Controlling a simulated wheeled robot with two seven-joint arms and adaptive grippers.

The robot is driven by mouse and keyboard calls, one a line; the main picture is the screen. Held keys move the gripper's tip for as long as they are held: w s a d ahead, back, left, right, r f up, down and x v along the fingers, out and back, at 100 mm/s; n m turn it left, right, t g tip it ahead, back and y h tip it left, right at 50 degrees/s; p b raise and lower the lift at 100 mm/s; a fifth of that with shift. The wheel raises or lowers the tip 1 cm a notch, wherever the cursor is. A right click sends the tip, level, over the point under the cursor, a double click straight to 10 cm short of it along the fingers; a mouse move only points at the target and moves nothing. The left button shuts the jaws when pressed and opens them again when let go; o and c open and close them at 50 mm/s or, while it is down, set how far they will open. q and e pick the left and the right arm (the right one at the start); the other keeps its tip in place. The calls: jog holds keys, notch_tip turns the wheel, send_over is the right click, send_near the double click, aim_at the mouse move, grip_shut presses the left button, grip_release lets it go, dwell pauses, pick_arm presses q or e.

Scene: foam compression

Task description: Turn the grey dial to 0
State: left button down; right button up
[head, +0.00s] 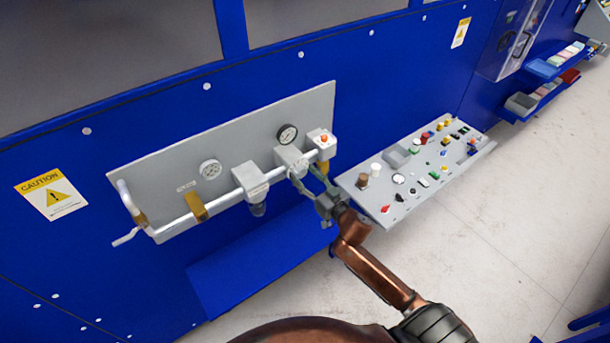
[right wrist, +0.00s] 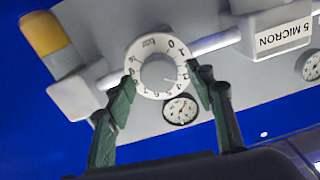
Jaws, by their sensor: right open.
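The grey dial (right wrist: 157,73) is a round knob in a white ring printed with numerals, in the middle of the right wrist view. A thin dark mark near its edge lies towards the lower right; the numeral there is too small to read surely. My right gripper (right wrist: 160,82) is open, with one green finger on each side of the dial's ring. I cannot tell whether the fingers touch it. In the head view my right gripper (head: 307,178) reaches the regulator block (head: 290,157) on the grey panel, and the dial is hidden there. My left gripper is not in view.
The grey panel (head: 150,175) carries a pipe (head: 222,200), gauges (head: 287,134) and a filter block (head: 250,178). A block with an orange button (head: 323,139) stands close right of the gripper. A sloped control panel (head: 420,180) lies to the right.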

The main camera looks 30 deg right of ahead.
jog(key=shift+c, duration=0.6)
jog(key=c, duration=1)
jog(key=shift+c, duration=0.2)
jog(key=shift+n, duration=0.3)
jog(key=n+p, duration=0.1)
jog(key=n, duration=0.1)
jog(key=shift+n, duration=0.4)
jog(key=n+p, duration=0.1)
jog(key=n, duration=0.2)
jog(key=shift+a+n, duration=0.15)
jog(key=shift+n, duration=0.15)
jog(key=n, duration=0.4)
jog(key=shift+n+p, duration=0.3)
jog(key=shift+p, duration=0.05)
jog(key=n, duration=0.4)
jog(key=shift+a+f, duration=0.1)
jog(key=shift+f, duration=0.05)
jog(key=shift+n, duration=0.4)
